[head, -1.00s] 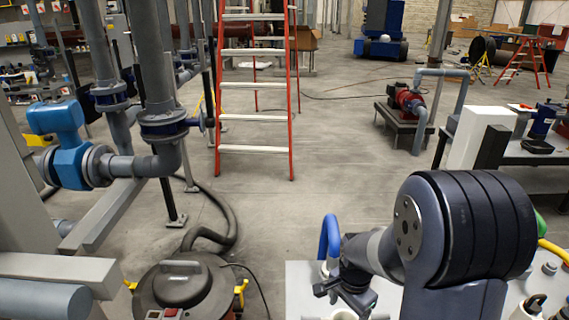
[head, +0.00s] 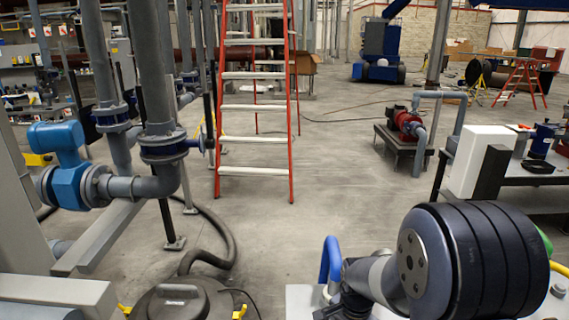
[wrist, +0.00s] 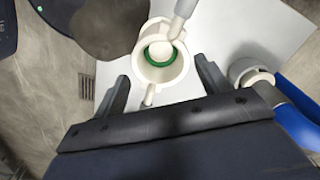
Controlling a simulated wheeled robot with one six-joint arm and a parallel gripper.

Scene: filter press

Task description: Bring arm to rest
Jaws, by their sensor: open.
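My arm shows at the bottom right of the head view, folded low over a white tabletop (head: 300,297). My gripper (wrist: 160,88) shows in the wrist view with its two dark fingers spread apart and nothing held between them. Beyond the fingertips is a white cup-like vessel (wrist: 150,85) with a green ring inside and a light grey rod or pipe at its top. I cannot tell whether the fingers touch the vessel. In the head view the gripper's tips are cut off by the lower edge.
A blue curved handle (head: 330,262) stands close left of my arm. A black vacuum cleaner (head: 180,302) with a hose is at lower left. A red stepladder (head: 254,110), blue-flanged pipes (head: 165,150) and a red pump (head: 405,122) stand farther back. The middle floor is clear.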

